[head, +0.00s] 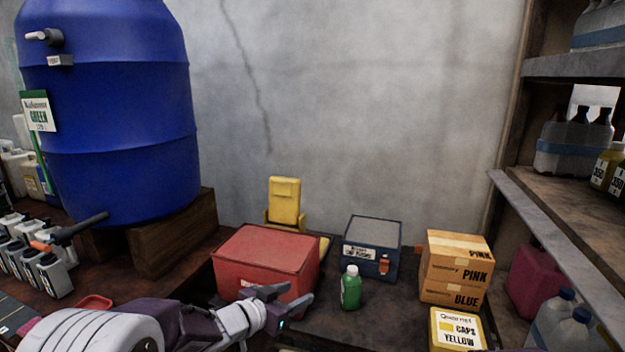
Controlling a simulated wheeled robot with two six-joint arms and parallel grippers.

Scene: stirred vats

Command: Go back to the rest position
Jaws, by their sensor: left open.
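My left gripper (286,301) reaches in from the bottom left, its two fingers pointing right and spread open. Nothing is between the fingers. It is in front of a red box (267,250) and hides part of that box's front. A small green bottle with a white cap (351,288) stands upright on the table to the right of the fingertips, apart from them. My right gripper is not in view.
A large blue vat (120,100) stands on a wooden block (175,235) at left. A dark blue box (371,248), stacked cardboard boxes (455,268) and a yellow caps box (456,330) stand on the table. Shelves (560,200) with bottles rise at right.

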